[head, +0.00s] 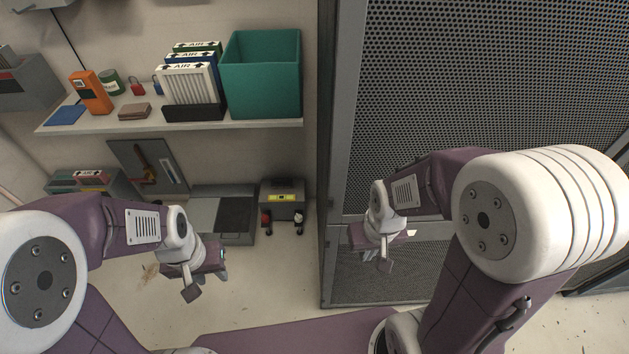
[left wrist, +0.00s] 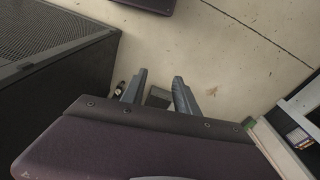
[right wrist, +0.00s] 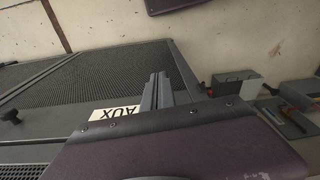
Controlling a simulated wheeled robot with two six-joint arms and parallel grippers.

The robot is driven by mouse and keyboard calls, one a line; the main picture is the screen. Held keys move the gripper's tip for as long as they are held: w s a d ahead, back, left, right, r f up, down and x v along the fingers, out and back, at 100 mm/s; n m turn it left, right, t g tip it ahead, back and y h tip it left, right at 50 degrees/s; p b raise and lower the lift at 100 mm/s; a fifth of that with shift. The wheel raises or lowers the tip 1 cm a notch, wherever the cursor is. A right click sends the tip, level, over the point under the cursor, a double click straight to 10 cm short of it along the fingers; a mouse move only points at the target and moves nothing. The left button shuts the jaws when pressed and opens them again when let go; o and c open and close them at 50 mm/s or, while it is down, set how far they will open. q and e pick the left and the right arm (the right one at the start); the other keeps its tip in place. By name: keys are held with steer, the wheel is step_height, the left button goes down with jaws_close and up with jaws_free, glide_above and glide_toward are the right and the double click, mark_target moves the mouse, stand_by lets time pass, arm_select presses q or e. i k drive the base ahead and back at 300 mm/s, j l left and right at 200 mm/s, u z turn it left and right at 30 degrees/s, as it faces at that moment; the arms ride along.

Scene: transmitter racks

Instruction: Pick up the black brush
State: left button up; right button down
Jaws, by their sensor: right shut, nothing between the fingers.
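I cannot make out a black brush for certain in any view. A small dark object with a pale mark (left wrist: 119,89) lies on the floor by the dark cabinet in the left wrist view, partly beside a finger; I cannot tell what it is. My left gripper (head: 223,276) hangs over the floor at left centre; its fingers (left wrist: 158,84) are apart with nothing held between them. My right gripper (head: 370,256) is in front of the perforated rack door; its fingers (right wrist: 158,88) are together and empty.
A shelf (head: 270,124) holds a teal bin (head: 262,78), air filters (head: 188,86) and an orange device (head: 91,92). Below are a grey box (head: 282,199) and a dark-topped case (head: 235,214). The perforated rack (head: 480,80) fills the right. An AUX label (right wrist: 117,112) shows beside my right fingers.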

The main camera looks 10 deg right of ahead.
mark_target(277, 183)
steer(key=i+j+z, duration=0.2)
steer(key=j+z, duration=0.25)
steer(key=i+j+z, duration=0.1)
steer(key=j+z, duration=1.3)
steer(key=k+j+z, duration=0.15)
steer(key=j+z, duration=0.35)
